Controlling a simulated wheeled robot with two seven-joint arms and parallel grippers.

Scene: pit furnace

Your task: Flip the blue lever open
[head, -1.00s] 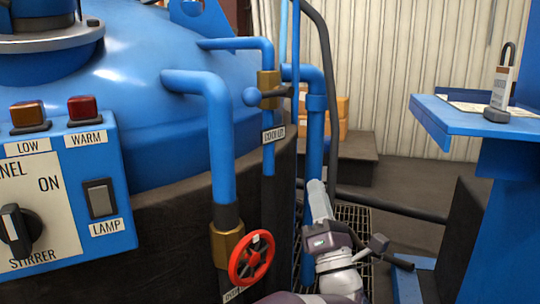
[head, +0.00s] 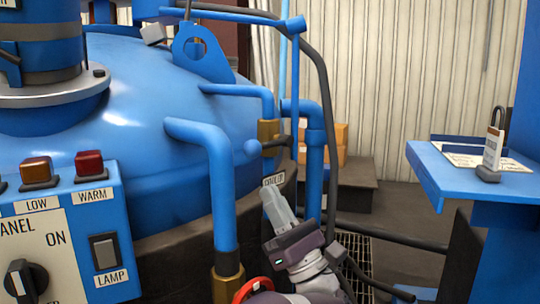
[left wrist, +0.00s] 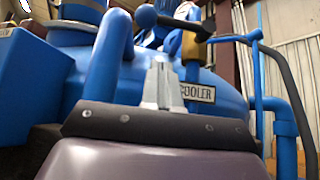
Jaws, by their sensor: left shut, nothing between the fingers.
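The blue lever is a dark handle with a blue ball knob (head: 251,147) at its left end. It is mounted on a brass valve (head: 268,131) on a thin blue vertical pipe, and lies about level across it. In the left wrist view the knob (left wrist: 146,16) is at the top, above and slightly left of my fingertips. My left gripper (head: 268,194) is shut and empty, pointing up just below the lever and apart from it. The white "COOLER" label (left wrist: 198,93) is right behind the fingers. My right gripper is not in view.
A red handwheel (head: 258,289) is partly hidden by my left arm. A thick blue pipe (head: 222,190) stands left of the lever, another (head: 315,165) to its right. The control panel (head: 95,235) is at the left, a blue shelf (head: 450,180) at the right.

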